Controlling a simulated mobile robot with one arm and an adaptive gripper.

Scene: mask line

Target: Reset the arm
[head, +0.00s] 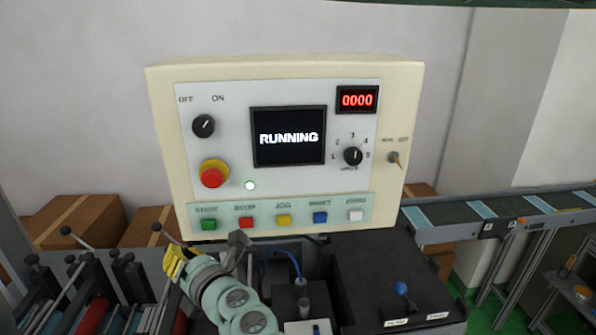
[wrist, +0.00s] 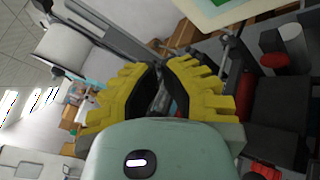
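My gripper (head: 174,263) has yellow, stepped fingers and sits low in the head view, below the left part of the control panel (head: 160,150) and apart from its buttons. In the wrist view my gripper (wrist: 162,68) has its fingertips drawn close together, with a narrow dark gap widening toward the base. No held object shows between the fingers. A small light (head: 250,185) glows pale green.
Rods and levers of the machine (head: 90,265) stand close to my gripper at the lower left. A blue-knobbed lever (head: 401,289) stands at the lower right. A conveyor (head: 480,211) runs along the right. Cardboard boxes (head: 75,217) stand behind on the left.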

